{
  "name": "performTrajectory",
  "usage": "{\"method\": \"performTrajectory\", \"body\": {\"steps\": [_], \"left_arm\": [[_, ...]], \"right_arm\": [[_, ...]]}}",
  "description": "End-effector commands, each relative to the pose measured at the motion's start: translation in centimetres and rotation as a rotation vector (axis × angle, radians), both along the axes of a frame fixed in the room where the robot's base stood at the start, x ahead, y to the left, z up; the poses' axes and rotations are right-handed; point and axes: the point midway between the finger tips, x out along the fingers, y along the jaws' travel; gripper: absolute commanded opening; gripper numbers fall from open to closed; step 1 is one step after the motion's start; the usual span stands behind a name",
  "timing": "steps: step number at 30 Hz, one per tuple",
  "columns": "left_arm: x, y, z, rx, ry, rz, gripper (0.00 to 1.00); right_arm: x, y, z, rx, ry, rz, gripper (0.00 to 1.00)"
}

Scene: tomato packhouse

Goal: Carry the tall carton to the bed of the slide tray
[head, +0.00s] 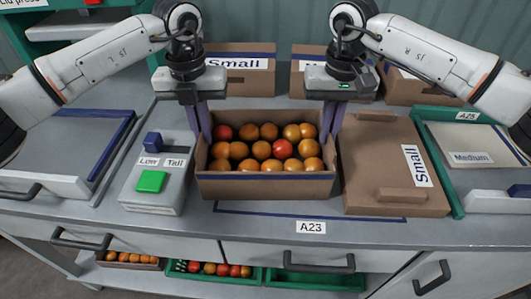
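An open brown carton (262,187) full of red and orange tomatoes stands on the bench in the middle. My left gripper (203,136) is at its left wall, fingers pointing down. My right gripper (331,138) is at its right wall in the same way. The fingers sit close together at the walls, and I cannot tell whether they grip them. A blue-edged tray (122,133) lies at the left, and a green-edged tray (431,165) with a "Medium" label lies at the right. I cannot tell which is the slide tray.
A box (131,196) marked "Low" and "Tall", with a blue knob and green button, stands left of the carton. A brown lidded carton (375,172) marked "Small" lies close on the right. More "Small" cartons (252,88) stand behind.

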Motion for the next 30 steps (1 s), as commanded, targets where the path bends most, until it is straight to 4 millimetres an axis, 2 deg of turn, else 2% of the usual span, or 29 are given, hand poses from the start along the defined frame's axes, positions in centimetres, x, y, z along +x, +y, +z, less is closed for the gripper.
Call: {"method": "performTrajectory", "body": {"steps": [17,30], "left_arm": [[0.1,0.0,0.8,-0.003,-0.003,0.001,0.00],[0.1,0.0,4.6,-0.003,-0.003,0.001,0.00]], "right_arm": [[0.1,0.0,0.8,0.003,-0.004,-0.001,0.00],[0.1,0.0,4.6,0.003,-0.003,-0.001,0.00]]}}
